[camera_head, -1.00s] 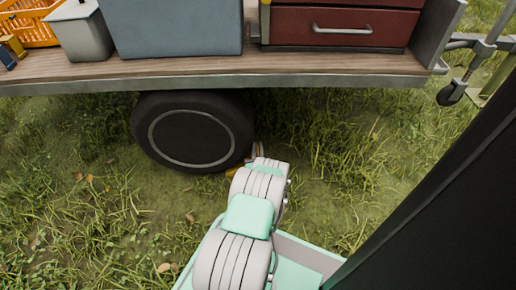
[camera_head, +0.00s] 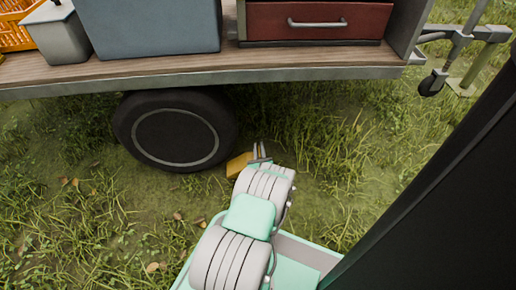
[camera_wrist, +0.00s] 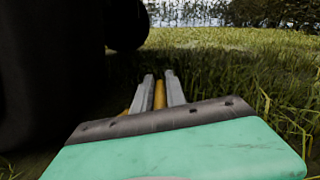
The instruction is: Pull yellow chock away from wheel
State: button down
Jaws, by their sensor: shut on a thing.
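The yellow chock (camera_head: 238,165) is on or just above the grass, just right of the black trailer wheel (camera_head: 175,130). A narrow gap seems to show between them. My gripper (camera_head: 260,151) is at the chock's right side, fingers pointing away from me. In the wrist view my gripper (camera_wrist: 159,88) has its two grey fingers close together on a slim yellow part of the chock (camera_wrist: 159,97). Another bit of yellow shows low beside the left finger. The wheel fills the dark left side of the wrist view (camera_wrist: 45,75). Whether the chock touches the ground is unclear.
The trailer's wooden bed (camera_head: 290,66) overhangs the wheel, carrying a blue-grey box (camera_head: 150,25), a red drawer unit (camera_head: 318,21), a grey bin (camera_head: 57,33) and an orange crate (camera_head: 15,25). Its hitch (camera_head: 462,45) is at the upper right. Grass right of the chock is open.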

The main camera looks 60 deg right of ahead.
jog(key=c, duration=1.3)
grip_release()
jog(key=p+v, duration=0.3)
jog(key=v, duration=0.5)
